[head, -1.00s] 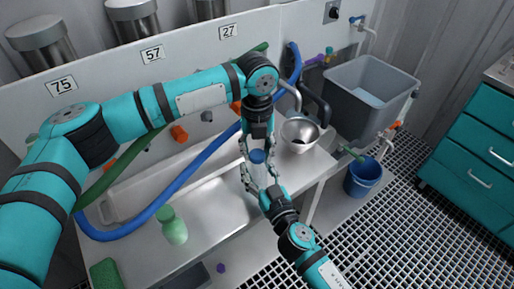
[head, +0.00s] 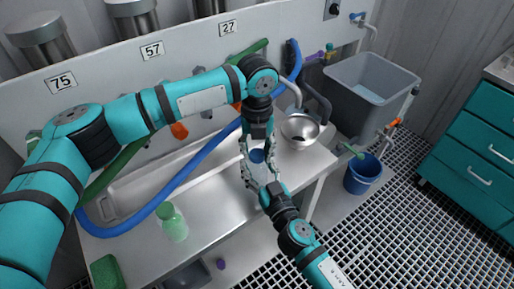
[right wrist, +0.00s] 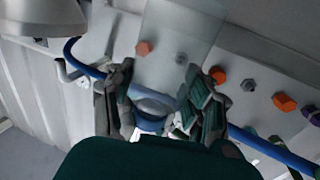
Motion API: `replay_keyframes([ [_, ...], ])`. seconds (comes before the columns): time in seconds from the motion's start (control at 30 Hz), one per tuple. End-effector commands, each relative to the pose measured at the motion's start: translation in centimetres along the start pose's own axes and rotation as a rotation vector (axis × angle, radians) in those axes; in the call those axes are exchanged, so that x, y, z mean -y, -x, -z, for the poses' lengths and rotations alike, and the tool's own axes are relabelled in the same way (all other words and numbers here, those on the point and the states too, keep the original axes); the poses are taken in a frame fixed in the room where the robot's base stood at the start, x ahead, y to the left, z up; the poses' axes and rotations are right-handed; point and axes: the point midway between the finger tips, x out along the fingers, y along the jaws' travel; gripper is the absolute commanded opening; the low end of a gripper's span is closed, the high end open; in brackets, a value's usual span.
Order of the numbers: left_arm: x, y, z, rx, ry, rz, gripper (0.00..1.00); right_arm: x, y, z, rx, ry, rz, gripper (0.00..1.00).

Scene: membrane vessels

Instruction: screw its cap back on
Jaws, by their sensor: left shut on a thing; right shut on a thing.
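A blue cap (head: 257,156) is between the fingers of my left gripper (head: 257,152), which reaches down from above and is shut on it. Just below it, a clear vessel (head: 262,172) is in my right gripper (head: 261,178), which comes up from below and is shut on it. The cap is at the vessel's upper end; whether it is seated there I cannot tell. In the right wrist view the see-through vessel (right wrist: 178,45) shows between and beyond the right gripper's fingers (right wrist: 160,105), with a blue ring near them. The fingers hide part of the vessel.
A metal bowl (head: 300,131) stands just right of the grippers on the steel bench (head: 215,205). A green bottle (head: 172,222) stands at the front left. A blue hose (head: 185,178) crosses the bench. A grey tub (head: 370,92) and blue bucket (head: 362,174) are at right.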

Motion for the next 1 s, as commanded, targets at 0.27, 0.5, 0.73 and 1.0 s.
replay_keyframes([
  [0.27,0.10,-0.02,0.03,-0.001,-0.483,0.001,0.24,-0.02,0.00,-0.03,0.001,0.000,-0.001,0.00],
  [0.5,0.13,0.02,0.04,-0.001,-0.828,0.000,0.24,-0.03,0.01,-0.05,0.001,0.000,-0.001,0.00],
  [0.73,0.13,0.03,0.03,-0.001,-0.866,-0.001,0.24,-0.04,0.01,-0.08,0.002,0.000,-0.001,0.00],
  [1.0,0.13,0.02,0.02,-0.001,-0.863,0.000,0.57,-0.05,0.02,-0.09,0.002,0.000,-0.001,0.00],
])
